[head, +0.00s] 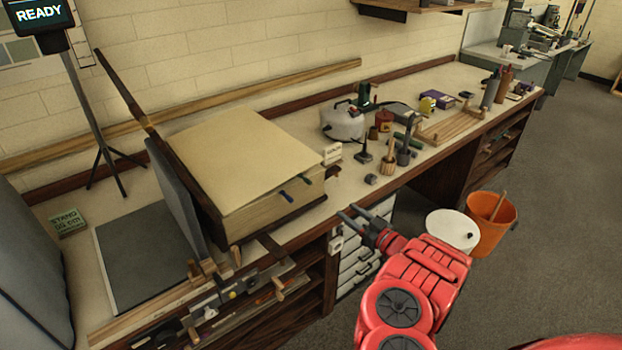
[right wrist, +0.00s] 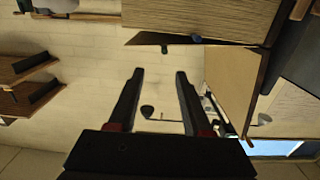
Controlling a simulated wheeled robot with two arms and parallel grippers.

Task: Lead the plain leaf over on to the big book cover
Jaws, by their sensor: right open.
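The big book (head: 265,204) is a thick block of pages on the bench, with a plain cream leaf (head: 238,150) on top. Two small tabs (head: 286,196) stick out of its front edge. A brown board (head: 127,98), apparently the big book cover, stands tilted up along the book's left side. A grey panel (head: 174,196) stands next to it. My right gripper (head: 346,211) is open and empty, to the right of the book's front corner and apart from it. In the right wrist view its fingers (right wrist: 160,72) are spread, and striped page edges (right wrist: 205,16) show at the top. My left gripper is out of view.
A flat grey board (head: 140,262) lies left of the book. A small card (head: 332,153), a white kettle-like pot (head: 343,122) and several tools stand to the right. An orange bucket (head: 490,225) is on the floor. Clamps and tools line the bench's front edge.

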